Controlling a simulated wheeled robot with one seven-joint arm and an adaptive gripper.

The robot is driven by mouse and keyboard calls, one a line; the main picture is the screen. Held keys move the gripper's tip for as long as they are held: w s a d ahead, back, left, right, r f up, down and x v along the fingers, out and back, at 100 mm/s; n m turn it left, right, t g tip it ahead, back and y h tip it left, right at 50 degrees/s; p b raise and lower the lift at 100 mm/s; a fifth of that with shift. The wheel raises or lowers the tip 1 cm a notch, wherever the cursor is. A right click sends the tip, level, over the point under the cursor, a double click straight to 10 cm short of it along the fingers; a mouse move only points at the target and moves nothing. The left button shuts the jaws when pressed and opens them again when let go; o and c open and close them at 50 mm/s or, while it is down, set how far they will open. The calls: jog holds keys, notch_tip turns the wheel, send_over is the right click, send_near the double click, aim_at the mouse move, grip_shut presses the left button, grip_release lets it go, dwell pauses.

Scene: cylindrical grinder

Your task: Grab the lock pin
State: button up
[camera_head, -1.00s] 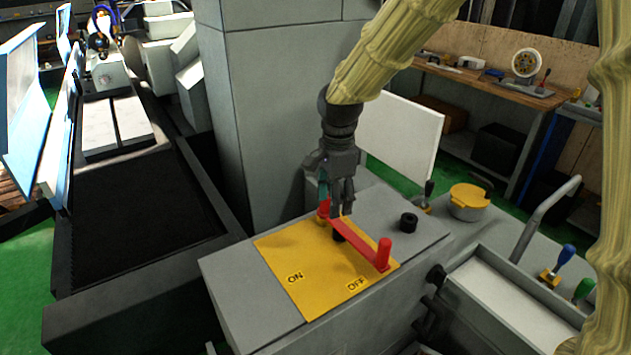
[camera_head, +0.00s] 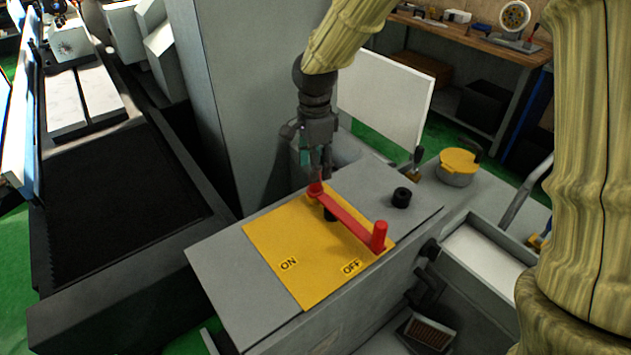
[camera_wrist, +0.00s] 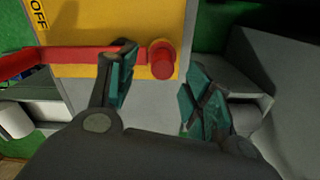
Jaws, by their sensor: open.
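A red bar (camera_head: 345,215) lies across a yellow ON/OFF plate (camera_head: 300,280) on a grey machine box. It has a red upright post (camera_head: 379,236) at its near right end and a red pin-like post (camera_head: 316,189) at its far left end. I take this far post as the lock pin, but no label confirms it. My gripper (camera_head: 320,176) points down just above the far post. In the wrist view, my gripper (camera_wrist: 158,86) is open, with the round red pin (camera_wrist: 161,58) ahead between its fingers, closer to the left finger. I see no grip on it.
A black knob (camera_head: 401,197) stands on the box, right of the plate. A yellow-lidded pot (camera_head: 458,167) is further right. A tall grey column (camera_head: 240,100) stands close behind my gripper, and a white panel (camera_head: 385,95) is to its right.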

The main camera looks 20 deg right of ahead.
aim_at(315, 187)
jog(key=shift+w+f, duration=0.55)
jog(key=shift+w, duration=0.05)
jog(key=shift+w+d+f+p, duration=0.1)
jog(key=shift+f+p, duration=0.15)
jog(key=shift+p, duration=0.2)
jog(key=shift+f+p, duration=0.25)
jog(key=shift+p, duration=0.05)
jog(key=shift+s+d+f, duration=0.1)
jog(key=shift+s+f, duration=0.05)
jog(key=shift+s, duration=0.4)
jog(key=shift+w+f+p, duration=0.2)
jog(key=shift+f+p, duration=0.1)
jog(key=shift+f, duration=0.5)
jog(key=shift+w+f+p, duration=0.15)
jog(key=shift+f+p, duration=0.15)
jog(key=shift+f, duration=0.45)
jog(key=shift+s+r, duration=0.25)
jog(key=shift+s, duration=0.15)
jog(key=shift+c, duration=1.4)
jog(key=shift+w+f, duration=0.15)
jog(key=shift+w, duration=0.05)
jog(key=c, duration=0.7)
grip_shut()
jog(key=shift+s, duration=0.1)
